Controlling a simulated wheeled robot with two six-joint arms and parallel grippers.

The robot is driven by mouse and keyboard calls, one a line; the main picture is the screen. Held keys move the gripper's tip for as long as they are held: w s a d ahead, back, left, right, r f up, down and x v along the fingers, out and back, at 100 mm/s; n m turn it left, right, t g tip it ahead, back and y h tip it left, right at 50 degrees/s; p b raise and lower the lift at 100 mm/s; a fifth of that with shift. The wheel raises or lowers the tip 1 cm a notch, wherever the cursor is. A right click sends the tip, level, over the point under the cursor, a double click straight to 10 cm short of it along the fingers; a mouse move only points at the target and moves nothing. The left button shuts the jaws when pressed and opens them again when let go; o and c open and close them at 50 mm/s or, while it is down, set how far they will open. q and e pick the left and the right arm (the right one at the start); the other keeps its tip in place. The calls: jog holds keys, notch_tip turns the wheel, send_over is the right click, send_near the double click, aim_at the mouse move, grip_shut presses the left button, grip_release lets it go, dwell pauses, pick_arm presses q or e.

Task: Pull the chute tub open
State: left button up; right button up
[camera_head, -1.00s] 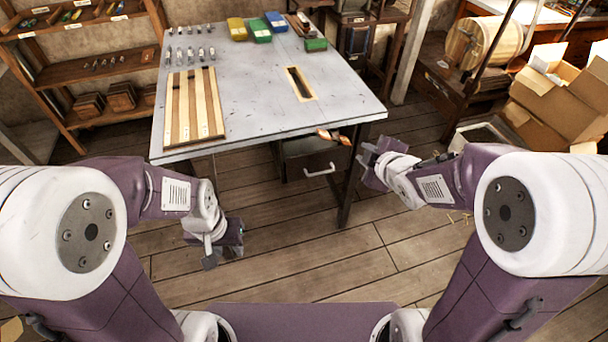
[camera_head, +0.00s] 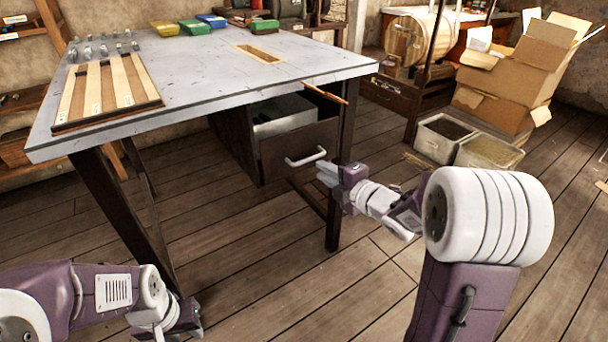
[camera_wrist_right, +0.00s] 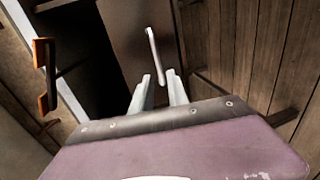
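The chute tub (camera_head: 298,147) is a dark open-topped box under the grey table, with a pale grey bin or lining visible inside. Its white bar handle (camera_head: 306,158) is on the front face. My right gripper (camera_head: 326,172) is just in front and to the right of the handle. In the right wrist view the handle (camera_wrist_right: 154,52) lies ahead of the two pale fingers (camera_wrist_right: 160,90), its near end reaching between their tips. The fingers are apart and not closed on it. My left gripper (camera_head: 186,322) is low at the left, away from the tub; its fingers are unclear.
The table (camera_head: 210,85) overhangs the tub, with a dark leg (camera_head: 338,190) close by my right gripper. A brown rod (camera_head: 325,93) sticks out at the table edge. Cardboard boxes (camera_head: 505,90) and open crates (camera_head: 443,140) stand right. The floor in front is clear.

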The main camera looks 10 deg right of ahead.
aim_at(307, 161)
jog(key=b+x, duration=0.3)
jog(key=x, duration=0.6)
jog(key=shift+r, duration=0.1)
grip_shut()
dwell(1.1)
